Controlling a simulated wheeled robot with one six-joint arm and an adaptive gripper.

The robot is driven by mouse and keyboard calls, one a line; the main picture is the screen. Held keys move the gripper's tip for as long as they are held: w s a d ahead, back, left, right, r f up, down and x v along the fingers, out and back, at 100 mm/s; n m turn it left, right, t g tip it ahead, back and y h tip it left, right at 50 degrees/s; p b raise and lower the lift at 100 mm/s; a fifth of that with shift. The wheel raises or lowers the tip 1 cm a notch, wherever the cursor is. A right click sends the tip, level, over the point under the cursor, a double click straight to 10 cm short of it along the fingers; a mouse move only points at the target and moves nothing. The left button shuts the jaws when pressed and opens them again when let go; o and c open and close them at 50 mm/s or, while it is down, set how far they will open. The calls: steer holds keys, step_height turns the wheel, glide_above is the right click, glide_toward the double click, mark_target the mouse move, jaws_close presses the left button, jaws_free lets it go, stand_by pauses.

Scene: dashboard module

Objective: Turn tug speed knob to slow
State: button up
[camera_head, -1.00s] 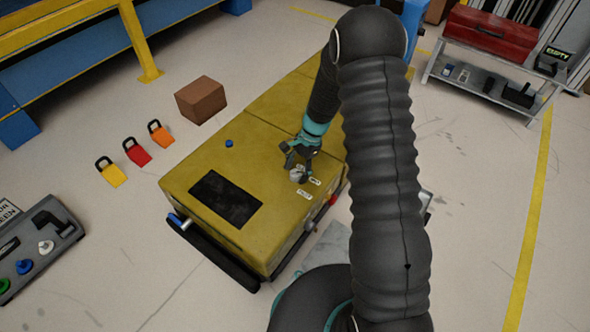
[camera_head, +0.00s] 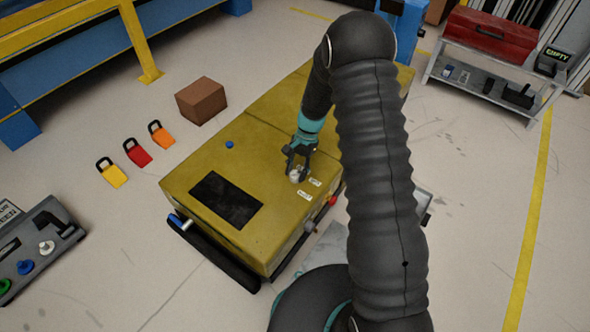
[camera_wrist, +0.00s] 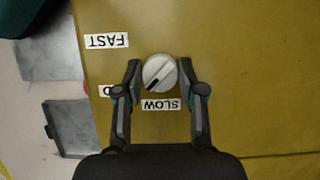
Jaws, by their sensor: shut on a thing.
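The tug speed knob (camera_wrist: 159,72) is a round, light grey dial on the tug's yellow top. A dark mark on it points to the lower left in the wrist view, between the SLOW label (camera_wrist: 160,104) and a partly hidden label (camera_wrist: 104,90). The FAST label (camera_wrist: 106,41) is at upper left. My gripper (camera_wrist: 160,66) is shut on the knob, one finger on each side. In the head view my gripper (camera_head: 298,170) reaches down onto the knob (camera_head: 295,176) near the tug's right edge.
The yellow tug (camera_head: 210,158) has a dark panel (camera_head: 226,199) and a blue button (camera_head: 229,145) on top. A red button (camera_head: 333,200) is on its side. A brown box (camera_head: 201,101) and several padlocks (camera_head: 138,152) lie on the floor to the left.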

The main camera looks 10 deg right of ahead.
steer(key=n+h, duration=0.1)
steer(key=n, duration=0.3)
steer(key=shift+a+n+g, duration=0.15)
steer(key=shift+n+g, duration=0.15)
steer(key=shift+g, duration=0.1)
steer(key=shift+w+n+h, duration=0.1)
steer(key=shift+n+h, duration=0.9)
steer(key=shift+n, duration=1)
steer(key=o, duration=1.2)
steer(key=shift+a, duration=0.15)
steer(key=shift+c, duration=0.2)
steer(key=shift+r, duration=0.15)
steer(key=v, duration=1.1)
steer(key=shift+w+r, duration=0.3)
